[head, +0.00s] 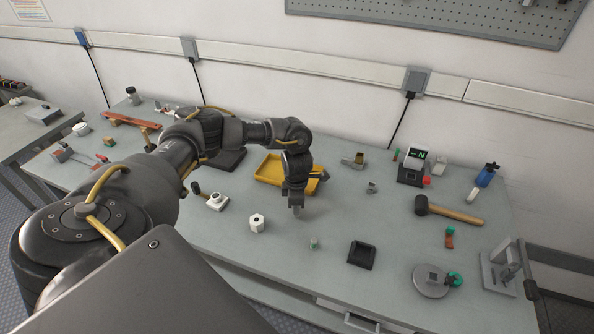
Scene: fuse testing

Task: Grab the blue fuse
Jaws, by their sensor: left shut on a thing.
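My left arm reaches across the grey table from the left. Its gripper (296,208) points down just in front of the yellow tray (270,169), close to the table top. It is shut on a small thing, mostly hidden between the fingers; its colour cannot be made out. I cannot pick out a blue fuse with certainty. A small greenish piece (314,243) stands on the table in front of the gripper. A tester-like device (412,167) with a small screen and a red part stands at the back right. My right gripper is not in view.
A white hex nut (257,223) and a black square tray (362,254) lie near the gripper. A hammer (450,211), a blue bottle-like object (485,175), a round grey disc (430,281) and a metal stand (501,268) occupy the right side. Bare table lies between them.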

